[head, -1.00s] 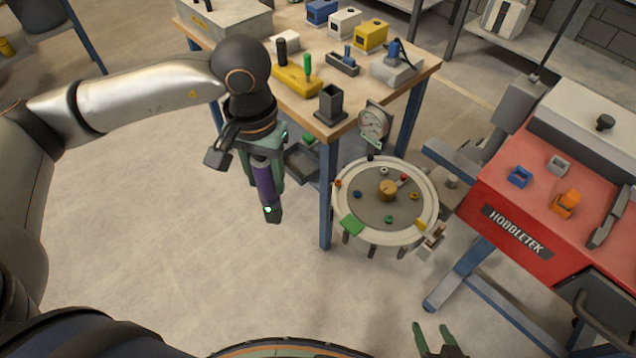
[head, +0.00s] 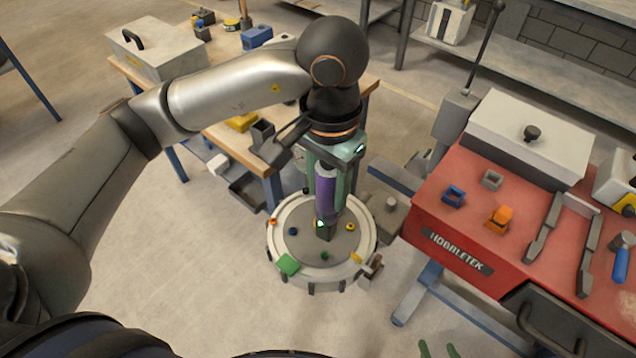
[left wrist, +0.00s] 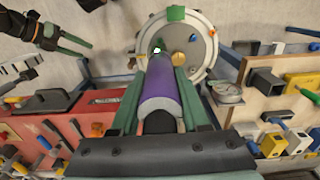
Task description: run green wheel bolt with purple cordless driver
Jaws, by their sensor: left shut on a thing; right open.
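My left gripper (head: 328,182) is shut on the purple cordless driver (head: 325,198), which points down with a small green light near its dark nose. The driver also shows in the left wrist view (left wrist: 165,88). In the head view it overlaps the round wheel table (head: 281,235) and covers its brass hub. A small green bolt (head: 324,256) shows on the inner disc, just in front of the driver's nose. I cannot tell the gap between nose and disc. My right gripper (head: 437,350) is open and empty at the bottom edge; it also shows in the left wrist view (left wrist: 72,40).
A green block (head: 288,264) sits on the wheel's rim. Blue and yellow bolts (head: 351,227) stand on the disc. A wooden-topped table (head: 222,135) stands behind at left. The floor in front is clear.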

